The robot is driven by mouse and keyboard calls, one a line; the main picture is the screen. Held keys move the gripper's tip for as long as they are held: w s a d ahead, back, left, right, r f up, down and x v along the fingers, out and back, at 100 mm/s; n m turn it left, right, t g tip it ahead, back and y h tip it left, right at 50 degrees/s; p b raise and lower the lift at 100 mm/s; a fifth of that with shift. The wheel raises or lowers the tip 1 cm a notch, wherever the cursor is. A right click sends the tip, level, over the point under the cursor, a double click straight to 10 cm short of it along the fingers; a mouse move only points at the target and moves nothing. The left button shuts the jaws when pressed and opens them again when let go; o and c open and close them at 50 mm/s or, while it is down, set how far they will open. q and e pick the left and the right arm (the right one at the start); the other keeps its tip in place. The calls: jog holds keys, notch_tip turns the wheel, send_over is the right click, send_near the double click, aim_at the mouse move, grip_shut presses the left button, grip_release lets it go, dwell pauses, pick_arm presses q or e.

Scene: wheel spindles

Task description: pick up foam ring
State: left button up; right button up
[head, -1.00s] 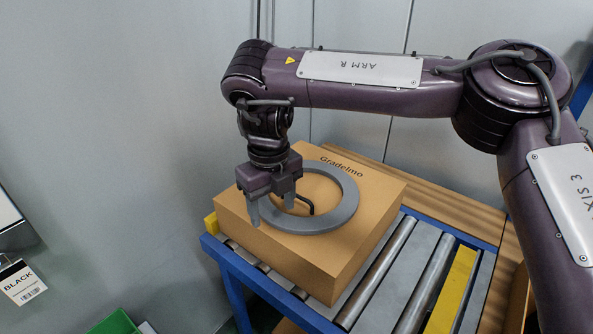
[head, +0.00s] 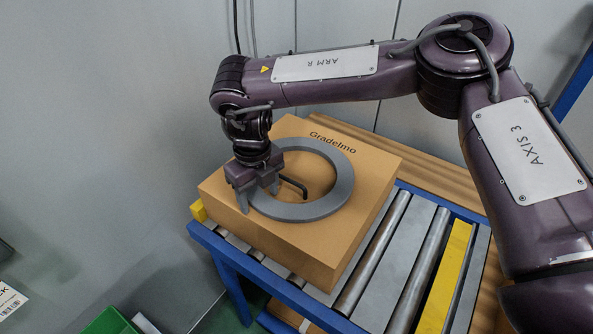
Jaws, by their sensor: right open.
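A grey foam ring (head: 333,196) lies flat on top of a brown cardboard box (head: 354,222) marked "Gradelmo". My right gripper (head: 258,198) points down at the ring's left side. Its fingers are apart, one by the ring's outer left edge and the other toward the ring's opening. The ring's left rim is partly hidden behind the gripper, and I cannot tell whether the fingers touch it. A thin dark bent rod (head: 294,186) shows inside the ring's opening. My left gripper is not in view.
The box stands on a roller conveyor (head: 375,262) with a blue frame and a yellow strip (head: 447,280). A green bin (head: 108,322) is at the lower left. A grey wall is behind and left.

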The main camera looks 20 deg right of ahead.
jog(key=shift+s, duration=0.1)
jog(key=c, duration=1.1)
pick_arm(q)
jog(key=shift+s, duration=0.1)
pick_arm(e)
jog(key=shift+o, duration=0.2)
